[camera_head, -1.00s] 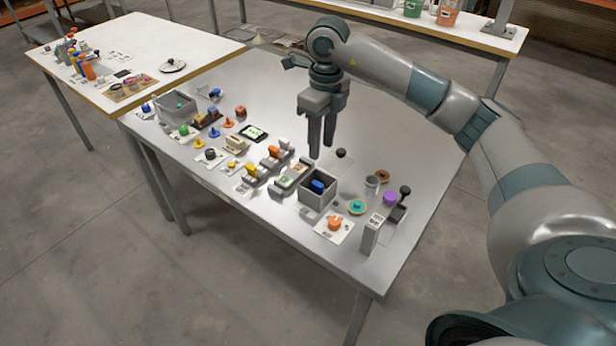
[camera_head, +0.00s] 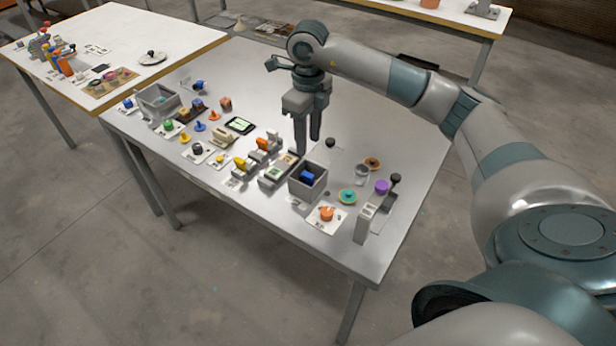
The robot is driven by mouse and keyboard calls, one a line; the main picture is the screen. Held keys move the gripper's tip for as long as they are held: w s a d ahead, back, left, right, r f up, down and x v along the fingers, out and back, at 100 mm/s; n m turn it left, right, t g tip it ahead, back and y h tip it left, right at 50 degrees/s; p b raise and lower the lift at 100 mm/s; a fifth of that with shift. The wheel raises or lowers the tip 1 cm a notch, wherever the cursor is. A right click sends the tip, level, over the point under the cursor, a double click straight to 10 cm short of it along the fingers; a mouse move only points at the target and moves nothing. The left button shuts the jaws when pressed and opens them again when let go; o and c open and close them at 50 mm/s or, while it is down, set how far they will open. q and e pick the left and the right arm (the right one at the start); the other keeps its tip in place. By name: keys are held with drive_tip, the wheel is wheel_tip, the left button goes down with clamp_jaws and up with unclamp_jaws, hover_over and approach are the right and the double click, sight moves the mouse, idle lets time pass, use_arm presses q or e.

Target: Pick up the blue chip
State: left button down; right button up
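Several blue pieces are on the grey metal table (camera_head: 250,75), and I cannot tell for sure which is the blue chip. One blue piece (camera_head: 307,176) is in the open grey bin (camera_head: 305,192) near the middle. Another blue piece (camera_head: 196,103) is on a dark holder at the left, and a blue peg-like piece (camera_head: 200,127) stands below it. My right gripper (camera_head: 308,147) points down above the table, behind the grey bin. Its two fingers are apart with a narrow gap and nothing visible between them. My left gripper is not in view.
An orange knob (camera_head: 326,213), a green disc (camera_head: 347,197), a purple knob (camera_head: 382,187) and a grey upright block (camera_head: 364,222) stand right of the bin. A second grey bin (camera_head: 157,103) is at the far left. The table's back is mostly clear.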

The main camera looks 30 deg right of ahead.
drive_tip(key=p, duration=0.2)
hover_over(308, 174)
wheel_tip(308, 174, down, 8)
drive_tip(key=shift+s+r, duration=0.15)
drive_tip(key=shift+r, duration=0.1)
drive_tip(key=shift+f, duration=0.15)
drive_tip(key=shift+a+f, duration=0.1)
drive_tip(key=shift+f, duration=0.1)
wheel_tip(308, 174, down, 4)
drive_tip(key=shift+r+p, duration=0.1)
drive_tip(key=shift+p, duration=0.55)
drive_tip(key=shift+f, duration=0.8)
drive_tip(key=shift+c, duration=0.6)
clamp_jaws()
